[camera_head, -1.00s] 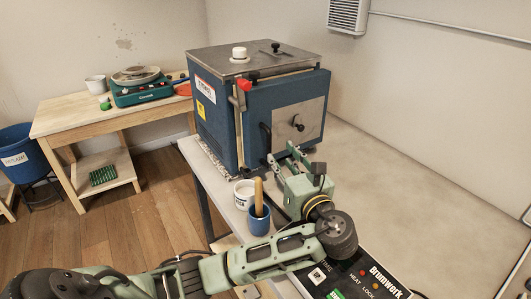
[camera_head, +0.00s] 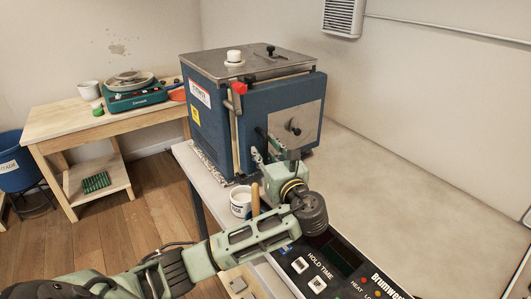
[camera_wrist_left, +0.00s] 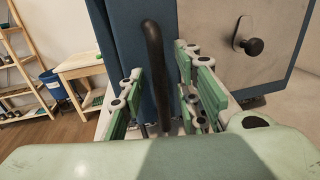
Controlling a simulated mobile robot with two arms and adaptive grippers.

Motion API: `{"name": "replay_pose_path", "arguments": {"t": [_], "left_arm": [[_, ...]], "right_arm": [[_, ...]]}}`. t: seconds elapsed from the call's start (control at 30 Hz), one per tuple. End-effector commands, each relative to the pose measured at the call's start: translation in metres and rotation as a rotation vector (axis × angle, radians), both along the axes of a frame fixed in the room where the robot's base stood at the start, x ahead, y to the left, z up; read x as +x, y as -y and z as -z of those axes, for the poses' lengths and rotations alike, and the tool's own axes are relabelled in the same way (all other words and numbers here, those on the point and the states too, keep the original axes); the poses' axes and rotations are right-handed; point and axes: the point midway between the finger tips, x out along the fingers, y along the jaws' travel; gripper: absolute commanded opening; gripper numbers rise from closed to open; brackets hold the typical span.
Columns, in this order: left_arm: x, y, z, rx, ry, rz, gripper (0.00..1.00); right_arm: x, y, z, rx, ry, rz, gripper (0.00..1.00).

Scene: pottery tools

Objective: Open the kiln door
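The blue kiln (camera_head: 208,120) with a metal lid stands on the bench. Its front door (camera_head: 295,125), with a grey plate and black knob, looks closed. A red-topped latch (camera_head: 238,88) is at the front corner. My left gripper (camera_head: 264,150) is open at the door's left side, partly covering the black handle (camera_head: 261,134). In the left wrist view, the dark upright handle (camera_wrist_left: 155,65) rises between the spread green fingers of the left gripper (camera_wrist_left: 158,85); contact cannot be told. My right gripper is not in view.
A white tub (camera_head: 240,203) stands below my left wrist, with a wooden stick (camera_head: 255,198) beside it. A control panel (camera_head: 335,265) is at the front. The bench right of the kiln is clear (camera_head: 390,180). A side table (camera_head: 60,125) stands at left.

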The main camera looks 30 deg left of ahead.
Motion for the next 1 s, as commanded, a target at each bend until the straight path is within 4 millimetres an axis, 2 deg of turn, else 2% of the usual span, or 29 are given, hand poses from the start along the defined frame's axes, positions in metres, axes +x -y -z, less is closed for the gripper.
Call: {"name": "replay_pose_path", "arguments": {"t": [0.1,0.43,1.0], "left_arm": [[-0.0001,0.0,0.0001,0.0,0.0,0.0,0.28],[-0.0004,0.0004,0.0002,-0.001,-0.001,0.0,0.0],[0.0016,0.002,0.0003,-0.001,-0.002,0.0,0.0]], "right_arm": [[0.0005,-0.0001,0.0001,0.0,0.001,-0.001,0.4],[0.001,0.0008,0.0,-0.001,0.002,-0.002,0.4],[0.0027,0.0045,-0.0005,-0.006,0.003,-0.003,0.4]]}}
